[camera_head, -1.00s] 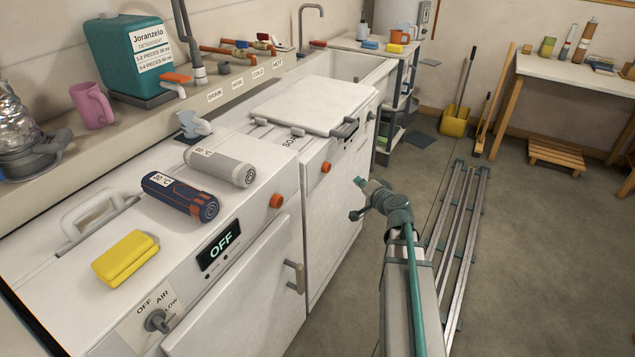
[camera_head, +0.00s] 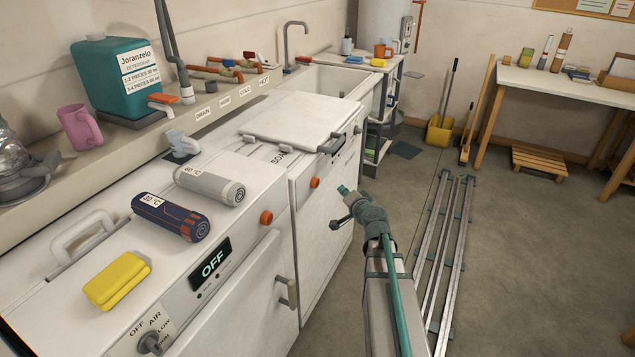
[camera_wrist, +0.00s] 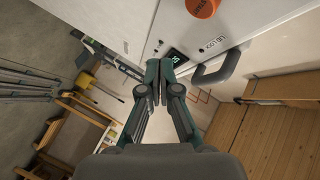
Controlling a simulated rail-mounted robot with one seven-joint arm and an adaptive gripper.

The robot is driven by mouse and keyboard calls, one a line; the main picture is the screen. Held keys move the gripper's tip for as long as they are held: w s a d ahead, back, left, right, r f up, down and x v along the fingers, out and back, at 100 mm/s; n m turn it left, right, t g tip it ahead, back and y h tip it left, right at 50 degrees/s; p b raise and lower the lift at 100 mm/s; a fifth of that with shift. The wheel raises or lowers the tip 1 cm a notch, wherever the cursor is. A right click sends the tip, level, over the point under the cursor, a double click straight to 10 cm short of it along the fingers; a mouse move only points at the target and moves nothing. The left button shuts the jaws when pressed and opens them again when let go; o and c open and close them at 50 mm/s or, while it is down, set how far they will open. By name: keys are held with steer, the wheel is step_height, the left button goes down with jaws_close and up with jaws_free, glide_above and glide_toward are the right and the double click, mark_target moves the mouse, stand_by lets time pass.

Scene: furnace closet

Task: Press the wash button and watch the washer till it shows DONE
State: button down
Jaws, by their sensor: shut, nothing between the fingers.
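Two white machines stand side by side along the left. The farther one (camera_head: 322,225) has a flat lid, lettering starting "SOA" on its top and an orange button (camera_head: 315,182) on its front; it looks like the washer. A round orange knob or button (camera_wrist: 202,8) also shows at the top edge of the wrist view, with a small green-lit display (camera_wrist: 173,57) too small to read. My gripper (camera_head: 343,190) is shut and empty, just right of the farther machine's orange button in the head view, apparently not touching it. In the wrist view my gripper's fingertips (camera_wrist: 158,67) are together.
The nearer machine's display (camera_head: 212,263) reads OFF; it has its own orange button (camera_head: 266,217) and an OFF/AIR/LOW dial (camera_head: 150,343). A yellow block (camera_head: 117,280) and two cylinders lie on top. Metal rails (camera_head: 450,250) lie on the open floor at right.

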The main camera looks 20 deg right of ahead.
mark_target(314, 183)
steer(key=shift+w+a+p, duration=0.5)
steer(key=shift+w+a, duration=1.45)
steer(key=shift+w, duration=0.2)
steer(key=shift+w+a, duration=0.15)
steer(key=shift+w+a, duration=0.15)
steer(key=shift+w, duration=0.05)
steer(key=shift+w+a, duration=0.6)
steer(key=shift+w, duration=0.05)
stand_by(1.2)
steer(key=shift+s+d, duration=0.1)
steer(key=shift+s, duration=0.05)
steer(key=shift+s+d+b, duration=0.75)
steer(key=shift+s+d, duration=0.05)
steer(key=shift+s, duration=0.05)
steer(key=shift+s, duration=0.1)
